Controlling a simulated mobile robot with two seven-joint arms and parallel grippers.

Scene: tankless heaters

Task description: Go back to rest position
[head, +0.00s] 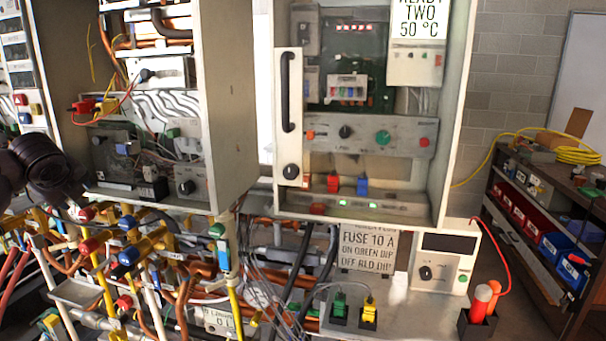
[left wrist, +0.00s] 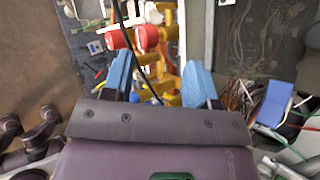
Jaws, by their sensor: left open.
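My left gripper (left wrist: 158,82) shows in the left wrist view with its two blue fingers spread apart and nothing seen held between them. Beyond the fingers are red-capped valves (left wrist: 146,38) on yellow fittings, and a dark cable crosses in front of them. I cannot tell whether a finger touches anything. In the head view, a dark part of my left arm (head: 42,165) is at the left edge, in front of the left heater cabinet and above the pipes. Its fingers cannot be made out there. My right gripper is in neither view.
An open heater cabinet (head: 450,130) with switches stands at the centre right. The left cabinet (head: 230,100) is close to my arm. Pipes and colored valves (head: 127,256) crowd the lower left. A fuse tester box (head: 440,262) and a shelf with bins (head: 555,245) are at the right.

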